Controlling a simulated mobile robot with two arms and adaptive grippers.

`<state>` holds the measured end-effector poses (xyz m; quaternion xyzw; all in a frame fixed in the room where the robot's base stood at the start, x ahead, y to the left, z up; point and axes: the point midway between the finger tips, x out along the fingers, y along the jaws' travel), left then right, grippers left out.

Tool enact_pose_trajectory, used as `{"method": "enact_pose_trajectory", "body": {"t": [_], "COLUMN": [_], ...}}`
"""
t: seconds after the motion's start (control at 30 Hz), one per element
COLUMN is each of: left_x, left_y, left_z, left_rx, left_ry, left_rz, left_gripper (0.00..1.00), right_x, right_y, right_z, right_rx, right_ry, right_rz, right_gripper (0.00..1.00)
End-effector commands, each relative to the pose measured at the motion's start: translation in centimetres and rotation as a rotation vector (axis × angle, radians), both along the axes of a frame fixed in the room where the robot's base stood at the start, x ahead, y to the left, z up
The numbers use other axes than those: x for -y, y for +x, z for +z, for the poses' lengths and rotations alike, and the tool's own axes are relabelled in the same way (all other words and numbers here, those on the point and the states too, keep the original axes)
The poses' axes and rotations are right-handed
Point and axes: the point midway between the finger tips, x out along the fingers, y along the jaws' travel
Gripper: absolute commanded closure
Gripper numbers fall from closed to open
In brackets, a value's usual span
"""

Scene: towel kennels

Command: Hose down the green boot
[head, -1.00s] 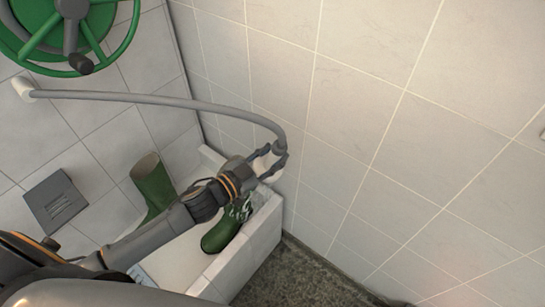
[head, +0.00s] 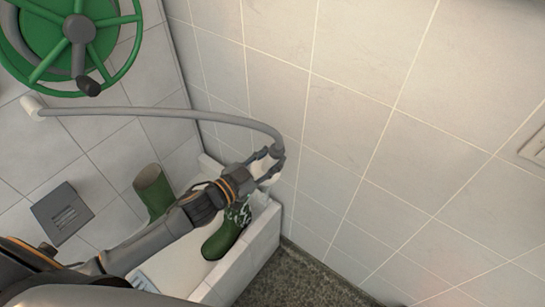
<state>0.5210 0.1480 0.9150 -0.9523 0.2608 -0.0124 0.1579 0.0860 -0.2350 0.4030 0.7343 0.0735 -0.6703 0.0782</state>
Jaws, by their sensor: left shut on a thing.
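My left gripper (head: 270,163) is shut on the white end piece of the hose (head: 180,112), above the white-tiled basin (head: 250,262). The grey hose runs from a white wall fitting at the left to my gripper. A green boot with a whitish pattern or patches (head: 222,240) stands in the basin below my gripper, its upper part partly hidden by the gripper. A second, plain green boot (head: 154,190) stands further left, its lower part hidden by my arm. No water is visible. My right gripper is not in view.
A green hand wheel with a dark knob (head: 80,32) is on the tiled wall at upper left. A grey plate (head: 62,212) with slots is on the wall below it. A tiled wall fills the right side. Dark rough floor (head: 300,280) lies beside the basin.

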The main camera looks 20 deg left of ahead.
Motion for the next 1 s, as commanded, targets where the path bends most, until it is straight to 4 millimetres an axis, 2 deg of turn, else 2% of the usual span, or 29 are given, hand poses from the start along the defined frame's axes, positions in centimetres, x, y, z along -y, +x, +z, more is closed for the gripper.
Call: {"method": "enact_pose_trajectory", "body": {"t": [0.03,0.4,1.0], "left_x": [0.0,0.0,-0.9], "left_y": [0.0,0.0,-2.4], "left_z": [0.6,2.1,1.9], "left_rx": [0.004,0.004,0.004], "left_ry": [-0.001,-0.002,-0.002], "left_rz": [0.0,0.0,0.0], "left_gripper": [1.0,1.0,1.0], "right_x": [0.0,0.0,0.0], "right_y": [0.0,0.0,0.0], "right_z": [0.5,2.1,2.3], "right_rx": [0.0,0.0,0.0], "right_ry": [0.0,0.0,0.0], "right_rz": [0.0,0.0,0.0], "right_gripper": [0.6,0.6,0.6]}}
